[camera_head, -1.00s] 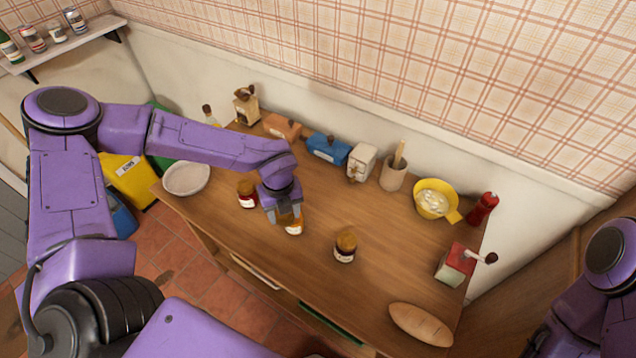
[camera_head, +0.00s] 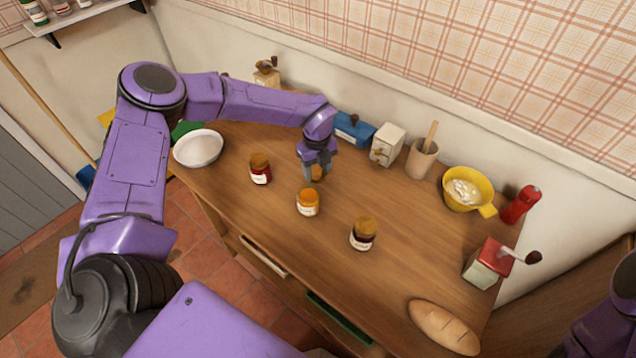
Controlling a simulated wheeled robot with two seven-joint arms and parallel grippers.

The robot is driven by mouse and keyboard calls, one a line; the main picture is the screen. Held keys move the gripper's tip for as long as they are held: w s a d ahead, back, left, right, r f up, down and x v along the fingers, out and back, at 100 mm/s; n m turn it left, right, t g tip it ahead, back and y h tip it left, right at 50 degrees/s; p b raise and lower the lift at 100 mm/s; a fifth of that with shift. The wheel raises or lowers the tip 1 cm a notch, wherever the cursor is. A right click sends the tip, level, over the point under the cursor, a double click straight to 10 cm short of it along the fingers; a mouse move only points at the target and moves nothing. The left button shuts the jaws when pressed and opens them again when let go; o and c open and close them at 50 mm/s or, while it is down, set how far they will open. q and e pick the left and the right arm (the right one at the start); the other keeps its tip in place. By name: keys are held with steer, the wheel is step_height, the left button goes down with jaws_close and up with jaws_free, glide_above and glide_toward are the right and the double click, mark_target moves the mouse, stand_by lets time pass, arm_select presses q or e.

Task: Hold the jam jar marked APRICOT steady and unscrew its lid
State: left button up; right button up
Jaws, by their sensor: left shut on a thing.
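The orange jam jar (camera_head: 308,203) stands upright on the wooden table, with bright orange showing at its top and no lid on it. Its white label is too small to read. My left gripper (camera_head: 317,174) is shut on a brownish-gold lid (camera_head: 317,173), held apart from the jar, behind it and slightly to the right. A red jam jar (camera_head: 260,170) with a brown lid stands to the left. A dark jam jar (camera_head: 363,235) with a brown lid stands to the right. Part of my right arm shows at the right edge, but its gripper is out of view.
A white bowl (camera_head: 198,148) sits at the table's left end. A blue box (camera_head: 354,130), a cream box (camera_head: 387,146), a utensil pot (camera_head: 421,160) and a yellow bowl (camera_head: 467,188) line the back. A loaf (camera_head: 443,326) lies front right.

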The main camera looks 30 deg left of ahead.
mark_target(318, 171)
arm_select(q)
steer(key=f+b, duration=0.1)
steer(key=f, duration=0.1)
steer(key=f+b, duration=0.1)
steer(key=f, duration=0.1)
steer(key=shift+w+b, duration=0.3)
steer(key=shift+b, duration=0.05)
steer(key=shift+a+r, duration=0.1)
steer(key=shift+r, duration=0.05)
steer(key=shift+f, duration=0.2)
steer(key=o, duration=1.2)
steer(key=shift+r, duration=0.15)
